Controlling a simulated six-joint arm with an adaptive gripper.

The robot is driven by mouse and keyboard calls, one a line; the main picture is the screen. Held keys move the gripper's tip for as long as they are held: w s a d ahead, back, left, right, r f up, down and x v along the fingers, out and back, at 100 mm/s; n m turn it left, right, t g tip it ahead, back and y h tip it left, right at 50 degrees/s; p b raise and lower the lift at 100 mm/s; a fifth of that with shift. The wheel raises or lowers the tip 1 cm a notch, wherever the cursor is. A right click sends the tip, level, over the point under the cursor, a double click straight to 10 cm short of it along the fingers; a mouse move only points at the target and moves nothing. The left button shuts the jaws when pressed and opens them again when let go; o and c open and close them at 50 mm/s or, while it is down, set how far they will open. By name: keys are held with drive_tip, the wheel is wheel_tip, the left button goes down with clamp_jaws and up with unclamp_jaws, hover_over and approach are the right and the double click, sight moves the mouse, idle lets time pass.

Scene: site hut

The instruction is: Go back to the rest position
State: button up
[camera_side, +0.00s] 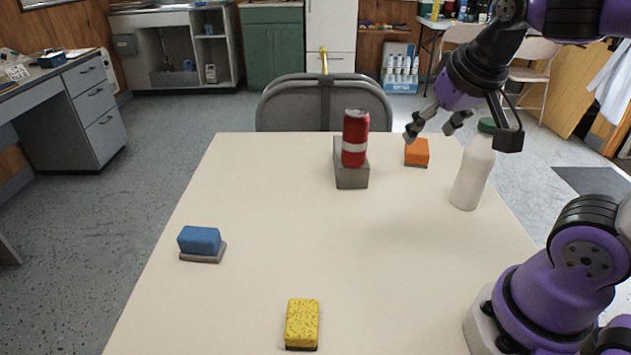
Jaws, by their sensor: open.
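My gripper (432,130) is open and empty. Its fingers point down and to the left, above the far right part of the table (300,240). In the picture its fingertips lie just above an orange block (417,152); I cannot tell the exact height between them. A red can with a white band (355,140) stands upright on a grey block (351,177) to the left of the gripper. A white bottle with a green cap (471,178) stands to the right of the orange block, and part of my gripper covers some of its top.
A blue sponge (199,240) sits on a grey-brown base at the table's left. A yellow sponge (302,322) lies near the front. The middle of the table is clear. A grey folding chair (290,105) stands behind the far edge.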

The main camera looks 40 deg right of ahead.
drive_tip(key=s+a+f+n+y, duration=0.2)
drive_tip(key=a+n, duration=0.3)
drive_tip(key=a, duration=0.2)
drive_tip(key=shift+f+t+y, duration=0.3)
drive_tip(key=shift+f+y, duration=0.05)
drive_tip(key=shift+y, duration=0.05)
